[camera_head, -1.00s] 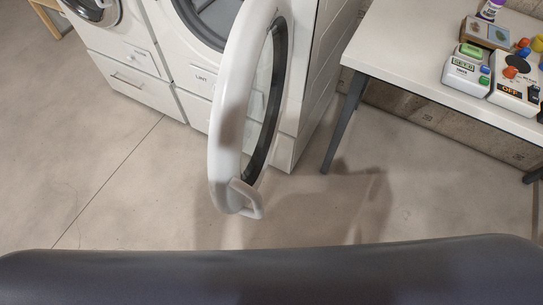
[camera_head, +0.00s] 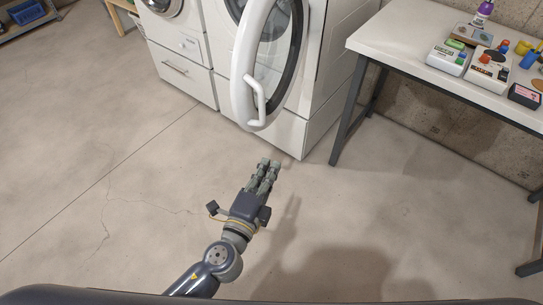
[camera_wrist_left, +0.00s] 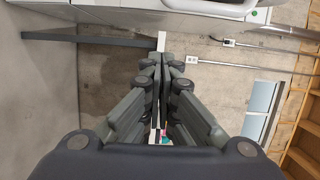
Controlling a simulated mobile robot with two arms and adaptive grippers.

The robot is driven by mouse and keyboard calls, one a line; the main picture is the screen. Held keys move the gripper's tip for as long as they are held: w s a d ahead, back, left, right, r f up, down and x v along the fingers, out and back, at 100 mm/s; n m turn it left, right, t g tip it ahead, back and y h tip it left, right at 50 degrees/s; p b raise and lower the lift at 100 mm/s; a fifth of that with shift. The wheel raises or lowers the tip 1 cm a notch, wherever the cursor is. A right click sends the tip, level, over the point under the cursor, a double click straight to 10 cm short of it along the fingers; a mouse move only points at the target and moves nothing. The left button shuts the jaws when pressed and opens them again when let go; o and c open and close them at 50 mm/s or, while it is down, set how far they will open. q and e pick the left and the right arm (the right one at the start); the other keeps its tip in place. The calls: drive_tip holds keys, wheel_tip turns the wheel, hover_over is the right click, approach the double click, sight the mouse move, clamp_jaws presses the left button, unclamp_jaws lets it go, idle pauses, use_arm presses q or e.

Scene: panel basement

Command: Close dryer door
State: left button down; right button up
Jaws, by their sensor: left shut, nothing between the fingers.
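The dryer (camera_head: 328,60) is a white front-loading machine in the upper middle of the head view. Its round door (camera_head: 243,62), a white ring with dark-rimmed glass, stands open and swung outward. The white door handle (camera_head: 256,101) is on the door's lower outer edge. My left gripper (camera_head: 269,164) is shut and empty. In the picture it shows below the door, apart from the handle. In the left wrist view the closed fingers (camera_wrist_left: 160,60) point up the picture, and a white curved part shows at the top edge, cut off. My right gripper is in neither view.
A white machine with a drawer (camera_head: 178,70) stands left of the dryer. A white table (camera_head: 400,45) with grey legs, bearing toys and small boxes, is on the right. A shelf with a blue bin (camera_head: 27,12) is at the far left. The concrete floor (camera_head: 110,150) in front is clear.

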use_arm(q)
drive_tip(key=w+r+p, duration=0.1)
drive_tip(key=w+p, duration=0.1)
drive_tip(key=w, duration=0.9)
drive_tip(key=shift+d+r+p, duration=0.25)
drive_tip(key=shift+r+p, duration=0.1)
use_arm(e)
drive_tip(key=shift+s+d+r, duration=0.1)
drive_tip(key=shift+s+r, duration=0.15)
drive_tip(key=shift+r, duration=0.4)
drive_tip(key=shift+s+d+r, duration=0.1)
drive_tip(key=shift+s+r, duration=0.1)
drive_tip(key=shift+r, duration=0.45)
use_arm(q)
drive_tip(key=shift+a, duration=0.1)
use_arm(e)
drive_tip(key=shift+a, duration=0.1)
